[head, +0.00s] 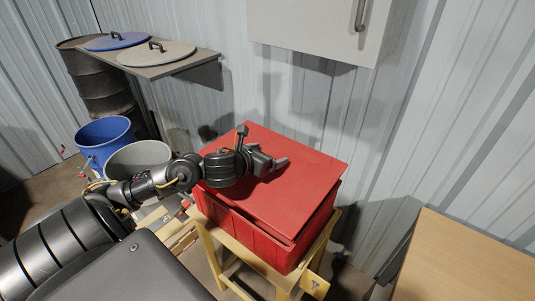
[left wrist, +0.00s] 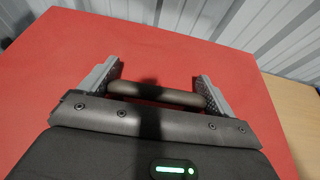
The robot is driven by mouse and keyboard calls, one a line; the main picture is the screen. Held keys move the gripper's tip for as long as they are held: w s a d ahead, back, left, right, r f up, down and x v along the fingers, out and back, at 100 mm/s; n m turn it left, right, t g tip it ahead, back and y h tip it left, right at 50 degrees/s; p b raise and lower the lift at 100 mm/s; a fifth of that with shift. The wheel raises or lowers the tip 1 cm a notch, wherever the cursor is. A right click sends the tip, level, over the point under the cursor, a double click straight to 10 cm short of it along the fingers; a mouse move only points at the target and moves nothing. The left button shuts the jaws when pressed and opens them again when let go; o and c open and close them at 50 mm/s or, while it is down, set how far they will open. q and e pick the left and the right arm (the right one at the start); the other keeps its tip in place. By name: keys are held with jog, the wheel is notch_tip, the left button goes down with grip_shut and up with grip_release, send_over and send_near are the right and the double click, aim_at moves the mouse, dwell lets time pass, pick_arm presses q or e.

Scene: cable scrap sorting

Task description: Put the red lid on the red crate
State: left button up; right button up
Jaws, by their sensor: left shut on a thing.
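The red lid (head: 300,180) is a flat square panel lying over the top of the red crate (head: 257,240). It looks turned a little from the crate, and a strip of crate rim shows past its right edge. I cannot tell whether the lid rests on the rim or hovers just above it. My left gripper (head: 270,163) is over the lid and shut on its handle. In the left wrist view, the dark bar handle (left wrist: 155,94) spans between the two fingers, with the red lid (left wrist: 150,50) beneath. My right gripper is not in view.
The crate stands on a wooden stand (head: 228,262). A shelf (head: 180,66) at back left holds a blue lid (head: 117,41) and a grey lid (head: 157,53). Blue (head: 105,140) and grey (head: 138,158) bins stand left. A wall cabinet (head: 315,28) hangs behind; a wooden table (head: 465,262) is at right.

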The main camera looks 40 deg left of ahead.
pick_arm(q)
jog(key=shift+f+b, duration=0.55)
jog(key=shift+f, duration=0.35)
notch_tip(320, 180, down, 3)
jog(key=shift+r+b, duration=0.15)
jog(key=shift+b, duration=1.05)
jog(key=shift+f+b, duration=0.3)
jog(key=shift+b, duration=0.15)
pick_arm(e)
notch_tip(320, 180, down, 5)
pick_arm(q)
jog(key=shift+s, duration=0.1)
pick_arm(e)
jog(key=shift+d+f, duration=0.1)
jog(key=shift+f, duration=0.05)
pick_arm(q)
jog(key=o, duration=1.1)
jog(key=shift+c, duration=0.2)
jog(key=shift+o, duration=0.3)
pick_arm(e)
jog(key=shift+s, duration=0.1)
